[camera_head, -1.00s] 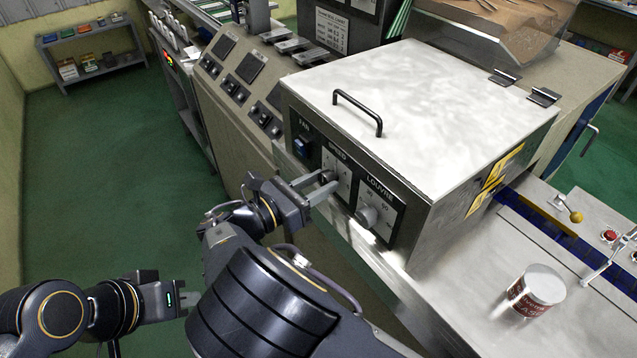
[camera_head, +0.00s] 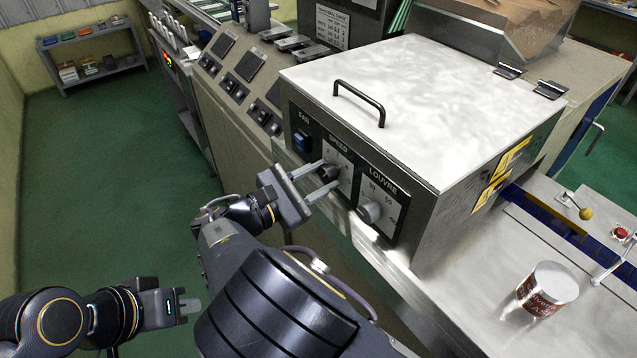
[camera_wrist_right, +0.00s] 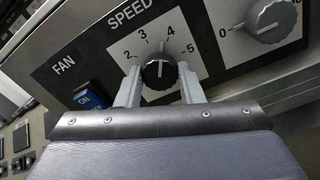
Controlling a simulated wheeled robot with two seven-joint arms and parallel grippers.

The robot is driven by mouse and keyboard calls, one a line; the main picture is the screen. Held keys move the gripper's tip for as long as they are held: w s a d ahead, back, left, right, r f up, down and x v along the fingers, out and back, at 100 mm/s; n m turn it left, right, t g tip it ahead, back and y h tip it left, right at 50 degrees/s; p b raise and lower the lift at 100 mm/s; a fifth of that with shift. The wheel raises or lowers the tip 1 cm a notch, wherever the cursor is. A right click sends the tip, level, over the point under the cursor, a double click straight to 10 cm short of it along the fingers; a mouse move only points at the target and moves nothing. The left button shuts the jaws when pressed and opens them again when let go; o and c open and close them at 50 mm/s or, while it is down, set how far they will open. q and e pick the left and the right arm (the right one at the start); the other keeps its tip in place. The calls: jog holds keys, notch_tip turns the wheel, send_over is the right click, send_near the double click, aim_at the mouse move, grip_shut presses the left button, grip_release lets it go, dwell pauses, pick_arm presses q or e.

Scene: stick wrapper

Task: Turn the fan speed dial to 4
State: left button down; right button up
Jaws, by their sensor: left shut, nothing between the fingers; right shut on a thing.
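The black speed dial (camera_wrist_right: 159,74) sits under the word SPEED on the fan panel, with printed numbers from 2 to 5 visible around it. Its white pointer line is turned up toward the 4. My right gripper (camera_wrist_right: 160,88) is shut on the dial, one finger on each side. In the head view, the right gripper (camera_head: 326,181) reaches the panel and partly covers the dial (camera_head: 331,171). My left gripper (camera_head: 189,305) is shut and empty, low on the left over the floor, away from the panel.
A grey louvre knob (camera_wrist_right: 271,18) lies right of the dial. A blue fan switch (camera_wrist_right: 90,97) is on its left. The metal box with a black handle (camera_head: 358,100) rises above the panel. A labelled can (camera_head: 547,289) stands on the steel surface at right.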

jog(key=shift+f+m+b, duration=0.1)
jog(key=shift+m+b, duration=0.45)
jog(key=shift+m, duration=0.55)
jog(key=o, duration=1)
